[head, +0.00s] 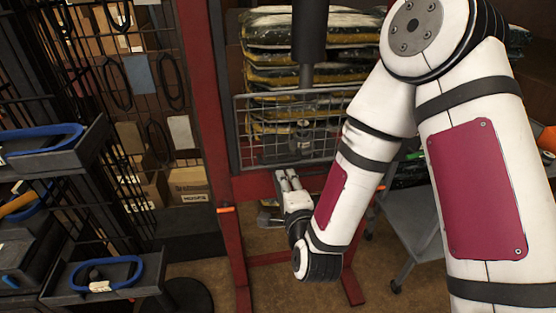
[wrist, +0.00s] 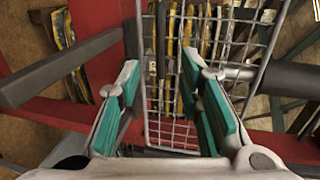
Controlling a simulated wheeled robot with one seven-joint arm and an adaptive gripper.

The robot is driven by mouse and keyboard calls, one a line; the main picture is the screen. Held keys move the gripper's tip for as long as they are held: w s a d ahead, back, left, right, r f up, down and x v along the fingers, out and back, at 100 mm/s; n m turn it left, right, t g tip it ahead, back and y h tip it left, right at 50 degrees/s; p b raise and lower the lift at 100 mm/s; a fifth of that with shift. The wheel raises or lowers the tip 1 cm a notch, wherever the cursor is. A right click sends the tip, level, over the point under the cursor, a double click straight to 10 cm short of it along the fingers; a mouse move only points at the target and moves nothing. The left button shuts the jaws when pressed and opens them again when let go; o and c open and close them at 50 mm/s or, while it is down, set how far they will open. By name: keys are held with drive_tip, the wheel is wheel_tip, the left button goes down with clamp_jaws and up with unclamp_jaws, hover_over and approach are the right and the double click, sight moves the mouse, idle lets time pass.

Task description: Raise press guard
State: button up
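The press guard (head: 243,140) is a grey wire-mesh panel in a thin frame, hanging low across the red press frame (head: 205,90). In the wrist view the guard (wrist: 238,38) runs up the middle, its bottom edge toward the camera. My gripper (head: 286,178) is just below the guard's lower edge in the head view. In the wrist view my gripper (wrist: 160,80) is open, its teal-padded fingers apart, with part of the mesh and its left edge showing between them. I cannot tell whether the fingers touch the mesh. My arm hides the guard's right side in the head view.
Stacked filled bags (head: 275,50) lie behind the guard, and a dark press ram (head: 309,35) hangs above it. Dark shelves with blue-rimmed items (head: 105,275) stand at left. A grey cart (head: 405,225) stands at right, partly behind my arm.

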sight(278, 162)
drive_tip(key=x, duration=1.3)
drive_tip(key=shift+w+a, duration=0.1)
drive_tip(key=shift+w, duration=0.2)
drive_tip(key=shift+c, duration=0.6)
clamp_jaws()
